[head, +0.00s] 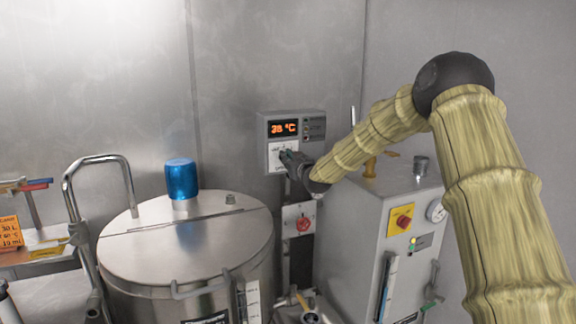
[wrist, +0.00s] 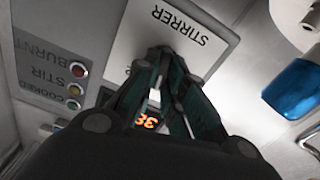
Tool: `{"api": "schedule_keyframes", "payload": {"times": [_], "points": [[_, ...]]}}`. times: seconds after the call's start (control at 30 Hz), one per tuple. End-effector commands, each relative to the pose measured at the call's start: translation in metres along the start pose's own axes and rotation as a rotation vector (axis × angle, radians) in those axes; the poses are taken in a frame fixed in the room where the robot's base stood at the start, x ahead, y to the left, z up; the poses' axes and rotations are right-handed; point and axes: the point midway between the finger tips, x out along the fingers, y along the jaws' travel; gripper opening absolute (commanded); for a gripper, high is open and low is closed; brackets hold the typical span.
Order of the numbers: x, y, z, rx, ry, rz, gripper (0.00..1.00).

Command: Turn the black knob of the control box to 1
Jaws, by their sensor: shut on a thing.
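The grey control box (head: 264,145) hangs on the back wall, with an orange display (head: 284,128) reading 38 °C. In the wrist view its white plate (wrist: 185,27) appears upside down with the word STIRRER. My gripper (head: 285,155) is at this plate, below the display. In the wrist view its fingers (wrist: 161,54) come together at the plate, shut on the black knob. The knob is hidden behind the fingers. Its pointer and most of the scale cannot be read.
Lamps marked BURNT, STIR and COOKED (wrist: 76,87) sit beside the display. A steel vat (head: 180,245) with a blue cap (head: 181,178) stands left below. A red switch (head: 304,224) is under the box. A grey machine (head: 350,225) stands close below my arm at right.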

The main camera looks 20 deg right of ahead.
Motion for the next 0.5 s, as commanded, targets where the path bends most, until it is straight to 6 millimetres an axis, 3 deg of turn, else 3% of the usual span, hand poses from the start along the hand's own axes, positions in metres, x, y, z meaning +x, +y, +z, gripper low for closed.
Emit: {"api": "schedule_keyframes", "payload": {"times": [0.5], "points": [[-0.0002,0.0028,0.0001,0.193,0.001,0.002,0.00]]}}
